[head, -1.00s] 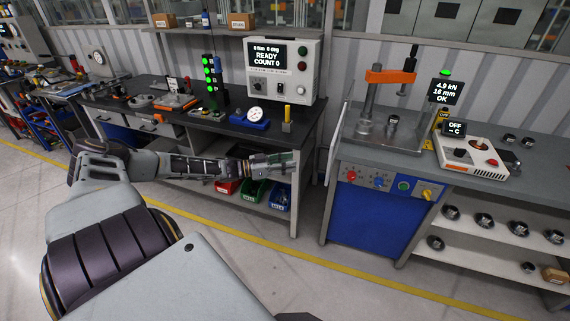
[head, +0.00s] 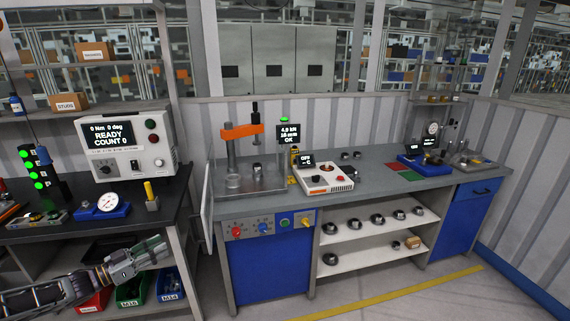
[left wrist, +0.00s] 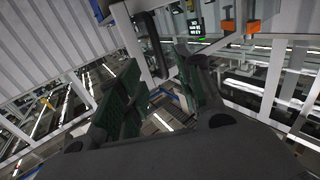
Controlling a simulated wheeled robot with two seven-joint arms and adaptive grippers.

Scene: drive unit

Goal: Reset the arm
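My left arm comes in at the lower left of the head view. Its gripper (head: 150,252) is in front of the left bench, above the coloured bins. In the left wrist view the two dark green finger pads (left wrist: 160,105) stand apart with a gap between them, and nothing is held there. My right gripper is in neither view.
Below the left gripper are bins, including a green bin (head: 131,290) and a blue bin (head: 170,284). The grey press bench (head: 390,192) stands to the right, with an orange-topped press (head: 240,132). Floor is clear before it.

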